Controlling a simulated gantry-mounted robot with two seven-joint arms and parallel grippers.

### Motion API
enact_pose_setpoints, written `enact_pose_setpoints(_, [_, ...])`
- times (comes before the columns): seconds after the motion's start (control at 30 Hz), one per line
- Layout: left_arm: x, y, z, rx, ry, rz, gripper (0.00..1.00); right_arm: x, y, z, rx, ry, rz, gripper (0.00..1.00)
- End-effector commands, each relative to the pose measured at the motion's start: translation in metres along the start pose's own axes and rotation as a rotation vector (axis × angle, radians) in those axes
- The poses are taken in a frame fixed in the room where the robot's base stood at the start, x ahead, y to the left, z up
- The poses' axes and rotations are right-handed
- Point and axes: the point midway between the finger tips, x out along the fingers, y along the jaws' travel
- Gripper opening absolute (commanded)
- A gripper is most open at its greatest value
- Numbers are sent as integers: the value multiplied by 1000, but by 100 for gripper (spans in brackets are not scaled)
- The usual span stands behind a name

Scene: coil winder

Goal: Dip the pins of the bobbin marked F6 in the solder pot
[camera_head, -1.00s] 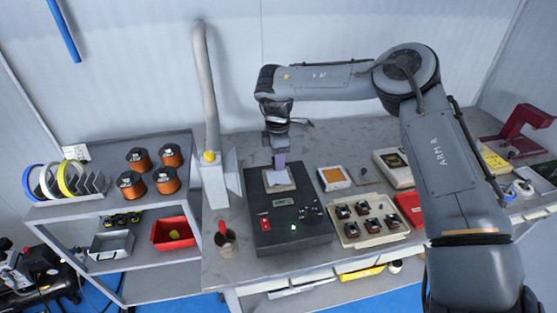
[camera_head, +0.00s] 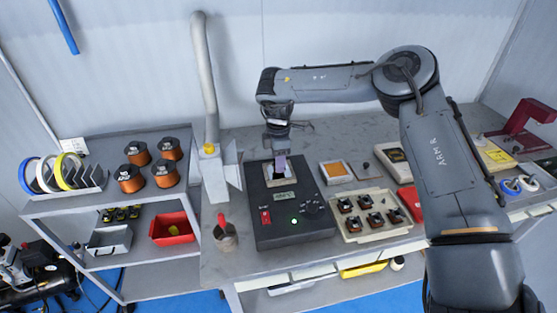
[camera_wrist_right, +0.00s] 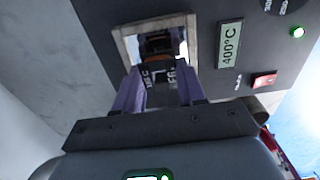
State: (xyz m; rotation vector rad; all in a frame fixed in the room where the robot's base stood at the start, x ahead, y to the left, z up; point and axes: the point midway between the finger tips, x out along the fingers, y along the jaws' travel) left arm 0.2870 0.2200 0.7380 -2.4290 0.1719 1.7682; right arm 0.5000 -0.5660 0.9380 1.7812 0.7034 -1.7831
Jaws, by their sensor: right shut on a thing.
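The solder pot (camera_head: 262,205) is a dark box with a pale-rimmed square opening in its top. In the right wrist view its display (camera_wrist_right: 230,44) reads 400°C. My right gripper (camera_head: 281,166) points down over the opening. The bobbin lines up with the opening. Its pins are hidden, so I cannot tell whether they touch the solder. My left gripper is not in view.
A cream tray (camera_head: 349,229) with several bobbins stands right of the pot, below a shallow orange-filled square container (camera_head: 336,172). A grey extraction pipe (camera_head: 207,85) and a red-handled cup (camera_head: 226,241) stand left. Copper wire spools (camera_head: 131,178) sit on the left shelf.

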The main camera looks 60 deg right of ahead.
Motion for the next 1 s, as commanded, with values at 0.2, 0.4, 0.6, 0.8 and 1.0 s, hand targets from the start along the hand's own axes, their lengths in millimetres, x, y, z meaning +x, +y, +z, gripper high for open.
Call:
enact_pose_setpoints(0.2, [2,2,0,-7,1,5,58,2,0,0,0,0,0,10])
enact_pose_setpoints(0.4, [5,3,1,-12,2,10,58,7,0,0,0,0,0,10])
enact_pose_setpoints(0.6, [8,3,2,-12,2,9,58,12,0,0,1,-1,0,10])
enact_pose_setpoints(0.8, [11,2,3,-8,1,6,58,16,0,0,0,-1,0,10])
enact_pose_setpoints(1.0, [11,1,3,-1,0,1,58,16,0,0,0,0,0,10])
